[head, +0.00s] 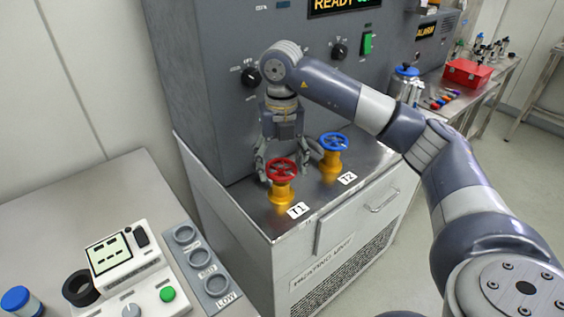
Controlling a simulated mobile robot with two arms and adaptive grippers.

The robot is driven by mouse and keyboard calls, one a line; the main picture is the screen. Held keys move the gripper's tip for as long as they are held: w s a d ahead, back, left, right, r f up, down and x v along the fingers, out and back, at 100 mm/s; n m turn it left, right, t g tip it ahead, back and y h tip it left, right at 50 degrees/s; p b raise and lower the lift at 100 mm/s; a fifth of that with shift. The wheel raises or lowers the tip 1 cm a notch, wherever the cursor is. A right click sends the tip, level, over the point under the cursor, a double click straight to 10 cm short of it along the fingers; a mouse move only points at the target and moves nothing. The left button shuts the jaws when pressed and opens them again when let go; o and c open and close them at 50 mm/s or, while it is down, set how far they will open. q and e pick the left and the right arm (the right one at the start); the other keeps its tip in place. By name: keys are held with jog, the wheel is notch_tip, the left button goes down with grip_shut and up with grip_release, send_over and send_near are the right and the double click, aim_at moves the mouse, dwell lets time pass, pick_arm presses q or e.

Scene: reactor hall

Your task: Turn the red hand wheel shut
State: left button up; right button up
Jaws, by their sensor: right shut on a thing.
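The red hand wheel (282,171) sits on a yellow valve body (281,192) labelled T1, near the front left of the heating unit's steel top. My right gripper (279,161) reaches down onto it from behind and above. Its fingers are around the wheel's rim, shut on it. The far side of the rim is partly hidden by the gripper. My left gripper is not in view.
A blue hand wheel (334,142) labelled T2 stands close on the right of the red one. A grey panel (228,70) with black knobs rises behind. A white instrument (125,262) stands on the left bench. A red box (467,72) is far right.

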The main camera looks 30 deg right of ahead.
aim_at(281, 169)
jog(key=shift+f+m, duration=0.1)
jog(key=shift+m, duration=0.3)
jog(key=o, duration=1.1)
jog(key=shift+c, duration=0.2)
jog(key=shift+r, duration=0.3)
notch_tip(281, 169, up, 12)
jog(key=shift+f, duration=0.25)
